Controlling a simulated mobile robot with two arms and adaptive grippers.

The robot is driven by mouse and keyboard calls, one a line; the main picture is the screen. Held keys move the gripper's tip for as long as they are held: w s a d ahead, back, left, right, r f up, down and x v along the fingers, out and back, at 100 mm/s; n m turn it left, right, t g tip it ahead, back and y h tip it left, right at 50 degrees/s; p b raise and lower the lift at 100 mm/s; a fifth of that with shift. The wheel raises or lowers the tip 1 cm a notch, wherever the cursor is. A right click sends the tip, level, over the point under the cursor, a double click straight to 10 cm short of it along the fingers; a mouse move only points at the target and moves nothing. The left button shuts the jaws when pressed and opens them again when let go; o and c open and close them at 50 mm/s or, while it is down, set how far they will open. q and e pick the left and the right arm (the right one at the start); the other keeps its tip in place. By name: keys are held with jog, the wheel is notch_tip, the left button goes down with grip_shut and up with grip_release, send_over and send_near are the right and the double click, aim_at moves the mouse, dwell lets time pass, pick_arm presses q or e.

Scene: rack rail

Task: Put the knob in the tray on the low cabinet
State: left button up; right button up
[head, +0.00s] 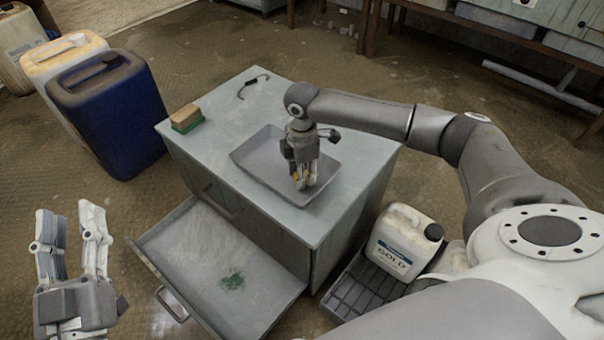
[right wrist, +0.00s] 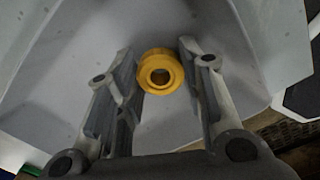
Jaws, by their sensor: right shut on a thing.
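The knob is a small yellow ring-like piece with a hole in its middle. It sits between the fingertips of my right gripper in the right wrist view (right wrist: 160,72), and a bit of yellow shows in the head view (head: 296,177). My right gripper (head: 304,183) points down over the grey tray (head: 262,143) and is shut on the knob. The tray lies on the top of the low cabinet (head: 225,100). Whether the knob touches the tray floor I cannot tell. My left gripper (head: 70,228) is open and empty at the lower left, away from the cabinet.
A sponge (head: 186,118) and a dark handle-like piece (head: 254,85) lie on the cabinet top. A drawer (head: 220,265) stands open at the front.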

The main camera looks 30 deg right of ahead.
dwell(0.3)
jog(key=shift+f, duration=0.1)
jog(key=o, duration=1)
